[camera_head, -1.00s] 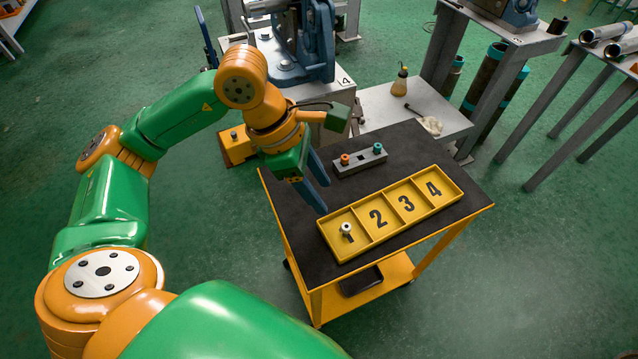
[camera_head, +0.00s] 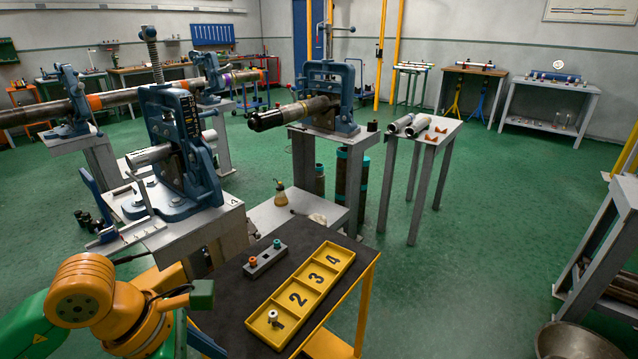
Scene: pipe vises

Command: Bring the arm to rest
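My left gripper (camera_head: 196,347) is at the bottom left, partly cut off by the lower picture edge. Its blue fingers stand apart, and nothing shows between them. It is beside the left edge of the black-topped cart (camera_head: 236,318), to the left of the yellow tray (camera_head: 322,298). The tray has compartments marked 1, 2, 3 and 4. A small pale fitting (camera_head: 273,316) stands in compartment 1. My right gripper is not in view.
A grey block (camera_head: 265,261) with an orange and a teal piece lies behind the tray. A blue pipe vise (camera_head: 180,150) stands on a bench at left. Another vise (camera_head: 330,95) holds a dark pipe (camera_head: 290,113). Green floor (camera_head: 470,260) is open at right.

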